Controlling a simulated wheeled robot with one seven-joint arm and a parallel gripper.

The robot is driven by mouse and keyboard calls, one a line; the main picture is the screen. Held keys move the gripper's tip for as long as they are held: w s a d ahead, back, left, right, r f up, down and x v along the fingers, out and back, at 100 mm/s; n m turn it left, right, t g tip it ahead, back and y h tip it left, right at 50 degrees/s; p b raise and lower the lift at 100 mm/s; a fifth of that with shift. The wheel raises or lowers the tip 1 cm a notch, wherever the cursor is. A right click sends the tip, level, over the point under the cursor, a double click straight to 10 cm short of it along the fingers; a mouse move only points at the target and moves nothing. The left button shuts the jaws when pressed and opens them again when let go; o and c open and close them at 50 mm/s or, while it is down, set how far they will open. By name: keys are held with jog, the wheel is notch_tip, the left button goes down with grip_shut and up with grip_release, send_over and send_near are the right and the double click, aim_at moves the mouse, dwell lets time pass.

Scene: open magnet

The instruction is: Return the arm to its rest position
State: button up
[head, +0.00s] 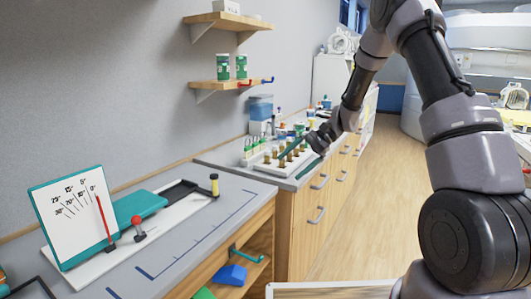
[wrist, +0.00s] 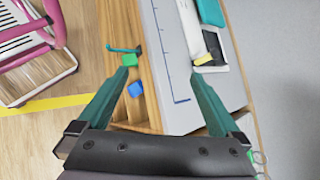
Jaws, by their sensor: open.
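My gripper (head: 289,168) is at the end of my raised arm in the head view, in front of the far counter's edge. Its two teal fingers are spread apart with nothing between them. In the wrist view the open fingers (wrist: 158,75) reach forward over the near counter's front edge, with the grey top below. My arm comes in from the right side of the head view and bends down toward the gripper.
The near counter (head: 205,222) holds a white board with a printed scale (head: 75,215) and a teal slider device (head: 138,206). A pegged tray (head: 262,165) stands behind my gripper. Open floor (head: 395,215) lies right.

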jog(key=s+d+r+n+t+h, duration=0.1)
jog(key=s+d+r+t+h, duration=0.1)
jog(key=s+d+r, duration=0.3)
jog(key=s+d+r+n+t+h, duration=0.1)
jog(key=s+d+r+t+h, duration=0.2)
jog(key=s+r, duration=0.8)
jog(key=s+d+r+n+t+h, duration=0.1)
jog(key=s+d+r+t+h, duration=0.2)
jog(key=s+d+r+t, duration=0.2)
jog(key=s+d+r, duration=0.2)
jog(key=s+r, duration=0.1)
jog(key=s, duration=0.1)
jog(key=shift+d+r+t, duration=0.25)
jog(key=shift+d+t, duration=0.05)
jog(key=shift+d, duration=0.05)
